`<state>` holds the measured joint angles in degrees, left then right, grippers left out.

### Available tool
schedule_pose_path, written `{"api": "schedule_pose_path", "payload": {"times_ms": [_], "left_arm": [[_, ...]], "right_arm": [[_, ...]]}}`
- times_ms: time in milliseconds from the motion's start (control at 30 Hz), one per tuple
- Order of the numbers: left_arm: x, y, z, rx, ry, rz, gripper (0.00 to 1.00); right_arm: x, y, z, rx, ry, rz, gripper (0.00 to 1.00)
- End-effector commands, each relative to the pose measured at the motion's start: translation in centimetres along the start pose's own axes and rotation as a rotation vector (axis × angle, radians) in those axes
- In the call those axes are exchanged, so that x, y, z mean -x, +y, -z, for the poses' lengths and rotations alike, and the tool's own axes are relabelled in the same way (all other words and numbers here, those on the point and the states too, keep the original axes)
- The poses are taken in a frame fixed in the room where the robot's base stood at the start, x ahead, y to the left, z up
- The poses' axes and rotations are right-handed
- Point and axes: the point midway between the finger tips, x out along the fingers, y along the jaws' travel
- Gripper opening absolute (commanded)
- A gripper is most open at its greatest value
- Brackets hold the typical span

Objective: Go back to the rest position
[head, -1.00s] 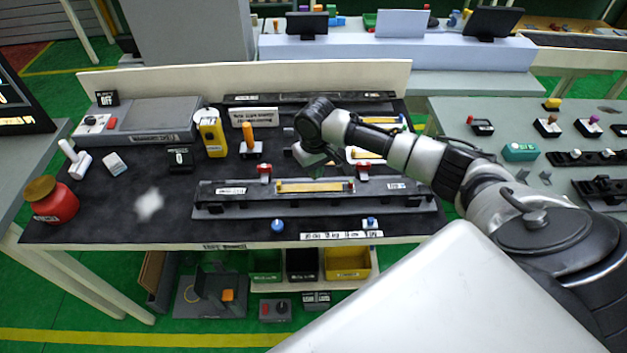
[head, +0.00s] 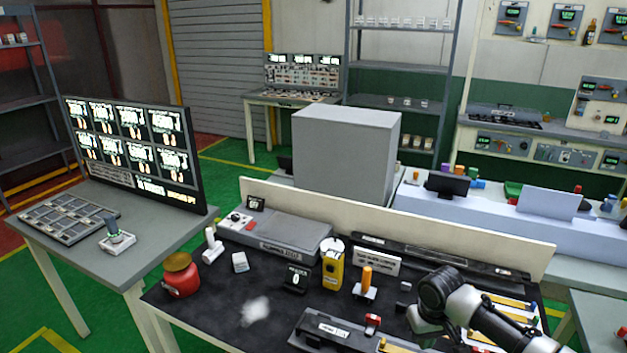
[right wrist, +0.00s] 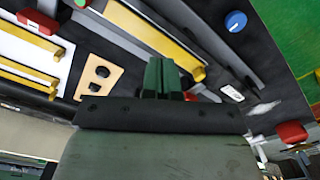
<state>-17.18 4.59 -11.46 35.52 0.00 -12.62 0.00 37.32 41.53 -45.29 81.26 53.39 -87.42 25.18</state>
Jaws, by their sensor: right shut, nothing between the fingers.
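My right gripper (head: 424,322) is over the right part of the dark workbench (head: 215,325) in the head view, at the lower right. In the right wrist view its green fingers (right wrist: 163,76) are together with nothing between them. Yellow strips (right wrist: 150,32) lie below and beyond the fingers in that view. The black fixture (head: 325,325) with a red clamp (head: 372,322) is left of the gripper in the head view, cut off by the bottom edge. My left gripper is not in view.
The bench also holds a red jar (head: 181,278), a yellow device (head: 332,268), an orange-handled tool (head: 366,283) and a grey flat unit (head: 285,238). A side table (head: 155,242) with a large screen (head: 135,150) stands left.

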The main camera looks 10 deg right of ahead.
Motion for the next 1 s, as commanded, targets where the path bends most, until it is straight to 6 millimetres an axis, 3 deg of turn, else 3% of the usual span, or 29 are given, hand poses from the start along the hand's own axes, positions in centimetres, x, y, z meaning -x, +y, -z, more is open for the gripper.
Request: {"api": "schedule_pose_path", "payload": {"times_ms": [200, 300, 400, 600, 1000], "left_arm": [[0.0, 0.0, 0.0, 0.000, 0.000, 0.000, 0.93], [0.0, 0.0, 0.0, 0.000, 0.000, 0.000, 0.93], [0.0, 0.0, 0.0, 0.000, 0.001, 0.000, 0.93], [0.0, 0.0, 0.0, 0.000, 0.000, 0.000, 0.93], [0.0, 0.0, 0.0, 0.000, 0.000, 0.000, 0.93]], "right_arm": [[-3.9, -9.2, -6.6, 0.233, 0.041, 0.082, 0.00], [-4.3, -13.2, -10.7, 0.316, 0.102, 0.129, 0.00], [-3.7, -15.4, -14.5, 0.345, 0.170, 0.159, 0.00], [-1.7, -15.5, -19.6, 0.311, 0.260, 0.142, 0.00], [1.3, -12.1, -25.7, 0.201, 0.306, 0.033, 0.00]]}}
